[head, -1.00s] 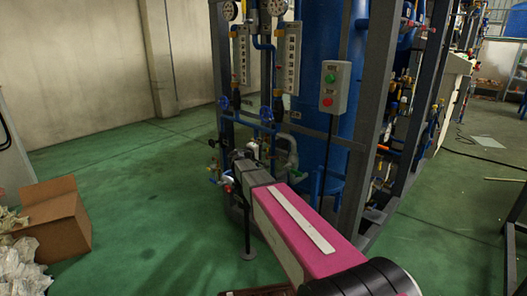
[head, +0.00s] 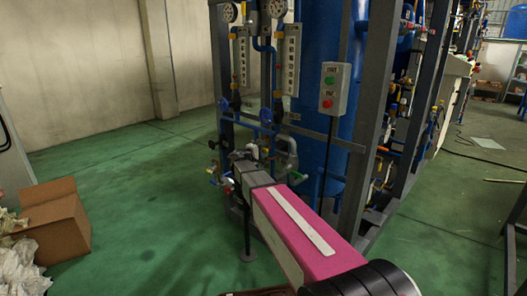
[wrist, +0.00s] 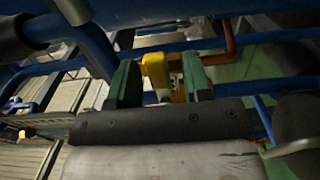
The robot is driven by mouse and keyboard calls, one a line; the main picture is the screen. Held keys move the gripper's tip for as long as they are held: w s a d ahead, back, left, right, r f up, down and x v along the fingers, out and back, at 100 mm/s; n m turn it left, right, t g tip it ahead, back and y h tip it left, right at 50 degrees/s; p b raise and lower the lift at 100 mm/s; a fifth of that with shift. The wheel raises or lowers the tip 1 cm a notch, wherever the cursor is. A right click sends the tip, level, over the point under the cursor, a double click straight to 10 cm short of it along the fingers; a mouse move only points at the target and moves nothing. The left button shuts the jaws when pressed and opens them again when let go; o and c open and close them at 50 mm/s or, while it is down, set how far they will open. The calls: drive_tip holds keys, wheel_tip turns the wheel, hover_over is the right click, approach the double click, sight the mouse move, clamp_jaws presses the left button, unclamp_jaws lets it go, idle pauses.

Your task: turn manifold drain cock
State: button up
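In the wrist view a yellow cock handle (wrist: 160,74) lies between the two green fingers of my gripper (wrist: 160,82). The fingers are apart, one on each side of the yellow piece, with little room beside it. Whether either finger touches it cannot be told. In the head view my pink arm reaches to the lower pipework of the blue-framed rig, and its grey end (head: 246,172) is among the valves. The fingertips and the cock are too small and partly hidden there.
Blue pipes (wrist: 180,47) cross close above my gripper, and a red-brown pipe (wrist: 228,45) bends at the right. A switch box (head: 335,88) and grey frame posts stand right of the arm. A cardboard box (head: 55,222) sits at the left; the green floor between is clear.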

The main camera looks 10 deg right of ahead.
drive_tip(key=v, duration=1.1)
drive_tip(key=shift+d, duration=0.1)
drive_tip(key=s+d+f+m+g+y, duration=0.45)
drive_tip(key=s+d+f+g, duration=0.35)
drive_tip(key=s+f, duration=0.5)
drive_tip(key=s+f+m+g+y, duration=0.1)
drive_tip(key=s+f+y, duration=0.3)
drive_tip(key=s, duration=0.3)
drive_tip(key=s+f+m+g+y, duration=0.1)
drive_tip(key=s+f+m+y, duration=0.1)
drive_tip(key=s+f+y, duration=0.2)
drive_tip(key=s+y, duration=0.2)
drive_tip(key=s, duration=0.2)
drive_tip(key=shift+a+f+g, duration=0.3)
drive_tip(key=shift+a+f, duration=0.05)
